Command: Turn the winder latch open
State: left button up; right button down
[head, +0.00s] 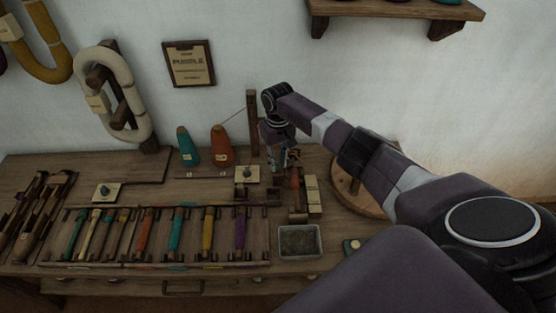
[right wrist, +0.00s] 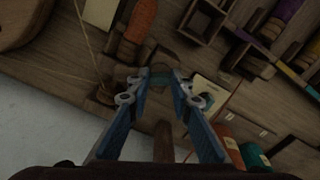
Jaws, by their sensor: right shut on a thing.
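My right gripper (head: 280,160) reaches down over the back right of the bench, beside an upright wooden post (head: 253,125). In the right wrist view its two blue fingers (right wrist: 159,82) converge on a small dark greenish piece (right wrist: 160,77), which appears to be the winder latch. The fingers hide much of it, and I cannot tell its turn angle. An orange-wound bobbin (right wrist: 138,22) is just beyond the fingertips; it also shows in the head view (head: 295,180). My left gripper is not in view.
Teal (head: 188,148) and orange (head: 221,147) yarn cones stand left of the post. A cream plate with a knob (head: 242,174) is close by. A rack of colored bobbins (head: 150,262) fills the front. A grey tray (head: 299,243) and round wooden disc (head: 345,194) lie right.

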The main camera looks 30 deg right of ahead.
aim_at(278, 164)
jog(key=n, duration=0.6)
jog(key=shift+p, duration=0.3)
jog(key=n, duration=0.6)
jog(key=shift+w+n, duration=0.1)
jog(key=shift+n, duration=0.3)
jog(key=c, duration=1.7)
grip_release()
jog(key=shift+r, duration=0.25)
notch_tip(278, 164, up, 12)
jog(key=shift+f, duration=0.2)
